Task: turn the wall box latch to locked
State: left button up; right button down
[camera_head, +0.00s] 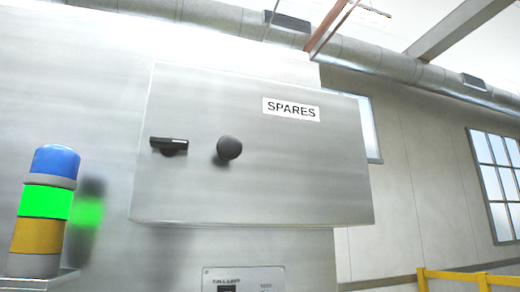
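The wall box (290,170) is a grey metal cabinet with a "SPARES" label (291,108), mounted on a metal panel. Its door looks closed. The latch (169,146) is a black handle near the door's left edge, lying roughly horizontal. A round black knob (229,148) sits to the right of the latch. Neither of my grippers is in view, and nothing touches the latch or knob.
A stack light (45,204) with blue, lit green and orange sections stands at the lower left, near the panel. A small control plate (243,279) is below the box. Yellow railing (465,276) is at the lower right. Space before the door looks clear.

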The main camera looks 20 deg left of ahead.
aim_at(170, 147)
jog(key=u, duration=0.8)
jog(key=l+u, duration=0.8)
jog(key=u, duration=0.2)
jog(key=l+u, duration=0.45)
